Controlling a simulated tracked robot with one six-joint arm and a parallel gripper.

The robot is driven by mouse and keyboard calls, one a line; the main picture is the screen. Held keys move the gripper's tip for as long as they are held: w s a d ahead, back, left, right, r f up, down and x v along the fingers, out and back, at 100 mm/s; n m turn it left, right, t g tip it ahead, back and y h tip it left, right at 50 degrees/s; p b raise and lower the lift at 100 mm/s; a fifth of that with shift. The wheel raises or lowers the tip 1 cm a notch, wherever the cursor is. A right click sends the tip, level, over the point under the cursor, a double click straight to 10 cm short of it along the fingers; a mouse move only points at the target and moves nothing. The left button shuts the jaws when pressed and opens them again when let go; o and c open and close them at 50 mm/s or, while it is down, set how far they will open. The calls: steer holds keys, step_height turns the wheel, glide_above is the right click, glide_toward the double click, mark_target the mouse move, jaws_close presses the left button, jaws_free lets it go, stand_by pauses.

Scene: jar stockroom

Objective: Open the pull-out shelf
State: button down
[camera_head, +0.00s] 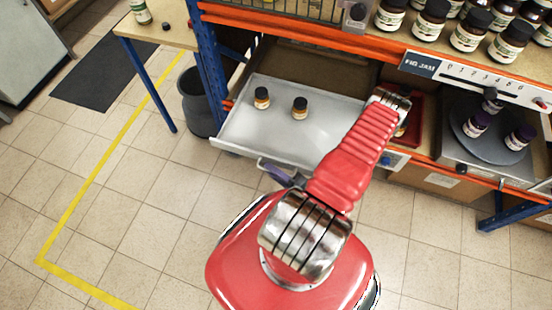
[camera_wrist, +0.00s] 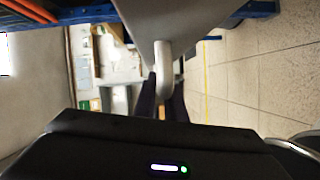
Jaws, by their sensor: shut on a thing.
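The pull-out shelf (camera_head: 245,122) is a pale grey metal tray low in the orange and blue rack. It stands part of the way out, its front edge past the rack's front. Two small amber jars with black lids, one on the left (camera_head: 262,98) and one further right (camera_head: 300,107), stand upright on it. My gripper (camera_head: 283,173) is at the shelf's front edge, partly hidden by my red arm. In the wrist view, the dark fingers of my gripper (camera_wrist: 162,98) are shut on the shelf's grey handle (camera_wrist: 165,62).
A dark bin (camera_head: 198,105) stands beside the blue rack post (camera_head: 208,65), left of the shelf. A scale with a round plate (camera_head: 490,140) and jars is at the right. Many jars fill the upper shelf. The tiled floor (camera_head: 120,200) in front is clear.

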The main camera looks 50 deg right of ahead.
steer(key=shift+s+a+f, duration=0.15)
steer(key=shift+s+a, duration=0.1)
steer(key=shift+a, duration=0.5)
steer(key=c, duration=1.8)
jaws_free()
steer(key=shift+w, duration=0.1)
steer(key=shift+s+d+r, duration=0.1)
steer(key=shift+s+r, duration=0.1)
steer(key=shift+s, duration=2.1)
steer(key=shift+s+d+r, duration=0.1)
steer(key=shift+s+r, duration=0.1)
steer(key=shift+s, duration=2.1)
steer(key=shift+s+d+r, duration=0.1)
steer(key=shift+s+r, duration=0.1)
steer(key=shift+s, duration=2.1)
